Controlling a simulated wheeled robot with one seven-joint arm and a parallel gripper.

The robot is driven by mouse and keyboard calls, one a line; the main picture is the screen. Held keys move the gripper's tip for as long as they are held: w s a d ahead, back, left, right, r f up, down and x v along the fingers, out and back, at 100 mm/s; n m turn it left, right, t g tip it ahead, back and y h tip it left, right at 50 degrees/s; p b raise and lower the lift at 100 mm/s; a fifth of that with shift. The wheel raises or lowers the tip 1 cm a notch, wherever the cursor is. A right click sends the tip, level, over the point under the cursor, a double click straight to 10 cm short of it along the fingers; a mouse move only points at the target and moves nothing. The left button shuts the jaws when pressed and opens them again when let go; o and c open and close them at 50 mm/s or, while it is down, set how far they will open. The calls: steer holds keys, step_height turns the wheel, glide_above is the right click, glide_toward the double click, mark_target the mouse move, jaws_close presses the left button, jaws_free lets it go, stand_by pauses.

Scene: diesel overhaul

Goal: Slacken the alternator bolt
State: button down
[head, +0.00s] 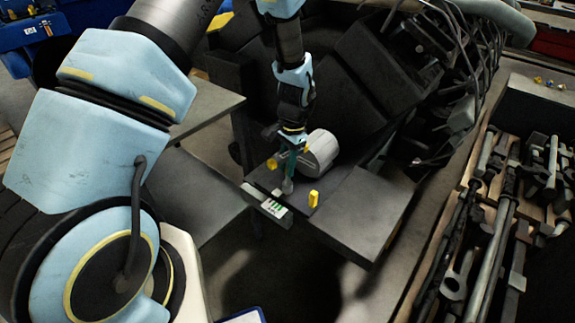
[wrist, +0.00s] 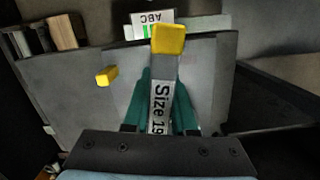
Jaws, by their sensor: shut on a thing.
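My gripper (head: 289,162) reaches down beside a silver cylinder over a dark platform. In the wrist view its green fingers (wrist: 162,95) are shut on a flat grey tool (wrist: 161,112) marked "Size 19". A yellow block (wrist: 168,39) shows at the tool's far end; I cannot tell whether it belongs to the tool or touches it. A second yellow block (wrist: 107,75) stands apart, to the left. In the head view yellow pieces show left of the gripper (head: 271,164) and right of it (head: 313,198). I cannot tell which part is the alternator bolt.
The silver cylinder (head: 322,147) stands close to the right of my gripper. A white label with green bars (head: 273,207) sits on the platform's front edge. Dark machinery with hoses (head: 440,70) rises behind. A wooden tray (head: 412,290) of metal tools is at right.

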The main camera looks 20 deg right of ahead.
mark_target(288, 153)
steer(key=shift+r+p, duration=1.15)
steer(key=shift+r, duration=0.6)
step_height(288, 153, up, 6)
steer(key=p, duration=0.4)
steer(key=shift+r, duration=0.1)
steer(key=s+a, duration=0.4)
steer(key=s, duration=0.1)
steer(key=shift+a, duration=0.3)
